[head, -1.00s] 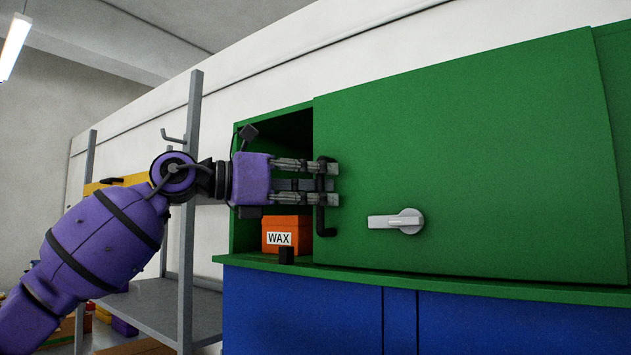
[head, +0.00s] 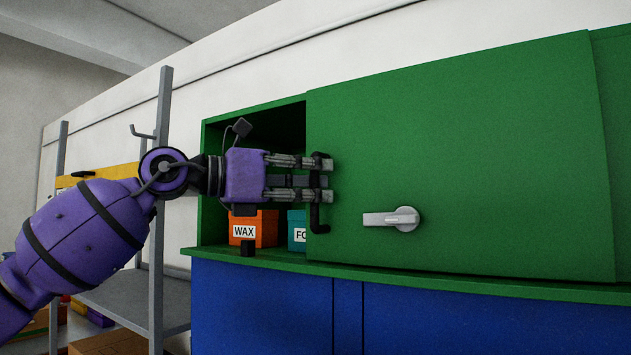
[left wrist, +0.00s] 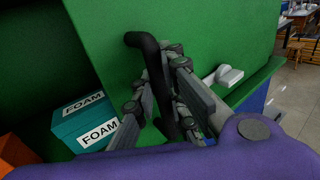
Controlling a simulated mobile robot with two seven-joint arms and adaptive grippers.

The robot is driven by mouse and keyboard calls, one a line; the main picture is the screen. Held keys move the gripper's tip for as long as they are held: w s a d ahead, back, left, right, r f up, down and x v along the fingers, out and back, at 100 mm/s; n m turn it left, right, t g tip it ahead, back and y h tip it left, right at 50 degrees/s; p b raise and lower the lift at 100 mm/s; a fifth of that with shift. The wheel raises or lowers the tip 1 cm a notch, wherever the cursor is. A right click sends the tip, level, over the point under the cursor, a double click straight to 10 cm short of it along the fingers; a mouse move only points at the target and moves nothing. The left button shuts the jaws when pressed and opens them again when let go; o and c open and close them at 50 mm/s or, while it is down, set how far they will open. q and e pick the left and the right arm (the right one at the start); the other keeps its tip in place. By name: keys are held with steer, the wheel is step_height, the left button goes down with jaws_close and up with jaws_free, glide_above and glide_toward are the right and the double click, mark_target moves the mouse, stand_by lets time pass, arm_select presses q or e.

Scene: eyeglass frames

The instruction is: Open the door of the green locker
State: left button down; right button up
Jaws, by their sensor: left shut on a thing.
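The green locker (head: 215,150) stands in the middle of the head view. Its green door (head: 460,140) covers the right part of the front and leaves a gap at the left. A black bar handle (head: 318,220) is on the door's left edge; it also shows in the left wrist view (left wrist: 143,41). My left gripper (head: 322,178) is shut on this handle, with fingers on both sides of it in the left wrist view (left wrist: 165,95). A grey lever (head: 392,218) sits level on the door. My right gripper is not in view.
Inside the locker are an orange WAX box (head: 266,228) and a teal FOAM box (head: 297,232). A blue cabinet (head: 260,310) is below. A grey metal rack (head: 160,200) stands at the left.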

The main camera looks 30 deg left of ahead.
arm_select(q)
steer(key=shift+f, duration=0.1)
steer(key=c, duration=2.1)
jaws_free()
steer(key=shift+o, duration=0.3)
steer(key=shift+s+a, duration=0.1)
steer(key=v, duration=1.2)
